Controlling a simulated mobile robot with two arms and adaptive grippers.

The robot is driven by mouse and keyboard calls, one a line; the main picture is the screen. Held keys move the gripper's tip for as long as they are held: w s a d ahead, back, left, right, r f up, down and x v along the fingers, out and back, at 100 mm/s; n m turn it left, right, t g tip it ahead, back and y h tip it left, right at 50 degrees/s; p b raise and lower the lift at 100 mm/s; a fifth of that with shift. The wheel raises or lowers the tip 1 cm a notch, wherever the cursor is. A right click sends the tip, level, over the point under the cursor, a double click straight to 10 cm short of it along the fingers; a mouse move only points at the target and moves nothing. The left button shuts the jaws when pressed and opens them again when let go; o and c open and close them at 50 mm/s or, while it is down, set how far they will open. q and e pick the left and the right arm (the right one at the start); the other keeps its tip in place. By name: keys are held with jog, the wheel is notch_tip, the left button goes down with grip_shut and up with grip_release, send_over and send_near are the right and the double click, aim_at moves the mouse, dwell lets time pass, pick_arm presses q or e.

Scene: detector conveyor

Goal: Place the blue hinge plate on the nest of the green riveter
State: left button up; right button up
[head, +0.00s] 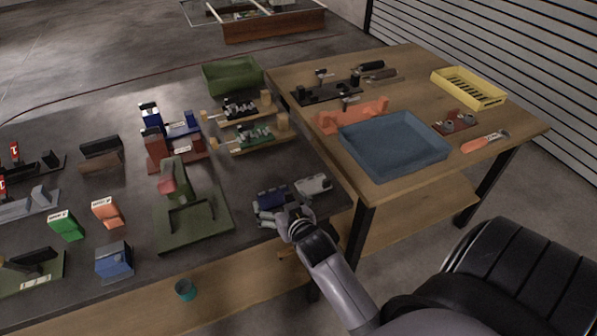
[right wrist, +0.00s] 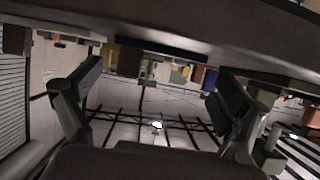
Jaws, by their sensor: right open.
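My right gripper (head: 264,216) is low at the table's front edge, just in front of the blue piece, open. In the right wrist view its fingers (right wrist: 155,100) are spread with nothing visibly clamped. My left gripper is out of view.
A blue tray (head: 392,147) and a yellow basket (head: 468,88) stand on the wooden table to the right. A blue block (head: 114,261), a green block (head: 66,226) and an orange block (head: 108,213) stand left of the riveter. A green bin (head: 232,76) is at the back.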

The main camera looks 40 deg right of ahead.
jog(key=b+v, duration=0.2)
jog(key=v, duration=1.3)
jog(key=shift+s+r, duration=0.2)
jog(key=shift+s, duration=0.1)
